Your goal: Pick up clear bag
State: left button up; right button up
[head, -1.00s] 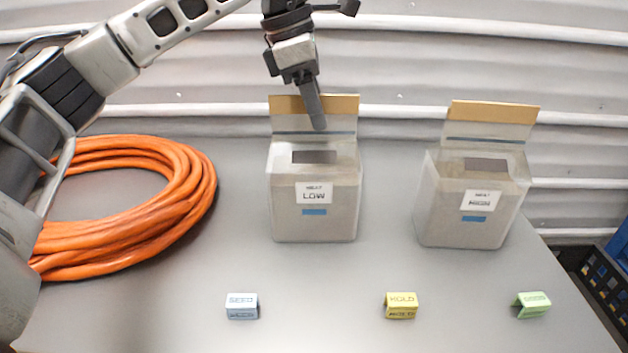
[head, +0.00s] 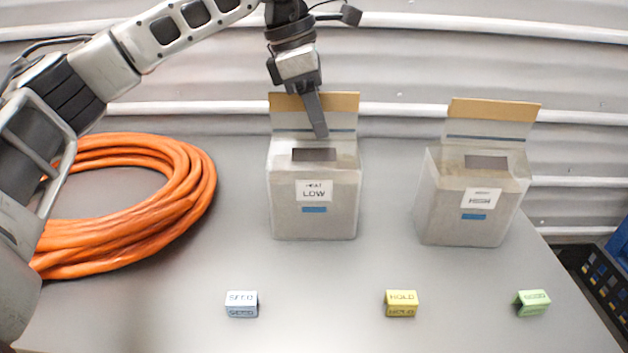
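Two clear bags with greyish contents stand upright on the grey table. One bag (head: 313,215), with a label reading LOW, stands in the middle; the other bag (head: 465,220), with a label that seems to read HIGH, stands to the right. Each has a tan strip along its raised top flap. My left gripper (head: 320,130) points down in front of the LOW bag's flap, just above its dark top opening. Its fingers overlap in this view, so I cannot tell its opening or whether it touches the bag. My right gripper is not in view.
A coil of orange cable (head: 150,205) lies on the left of the table (head: 330,280). Small blue SEED (head: 241,304), yellow HOLD (head: 401,303) and green (head: 532,303) markers stand along the front. A dark crate (head: 598,285) is at the right edge. A corrugated wall rises behind.

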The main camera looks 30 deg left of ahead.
pick_arm(q)
grip_shut()
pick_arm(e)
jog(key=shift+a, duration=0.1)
pick_arm(q)
jog(key=shift+w+r, duration=0.1)
jog(key=shift+r, duration=0.05)
jog(key=shift+r, duration=0.1)
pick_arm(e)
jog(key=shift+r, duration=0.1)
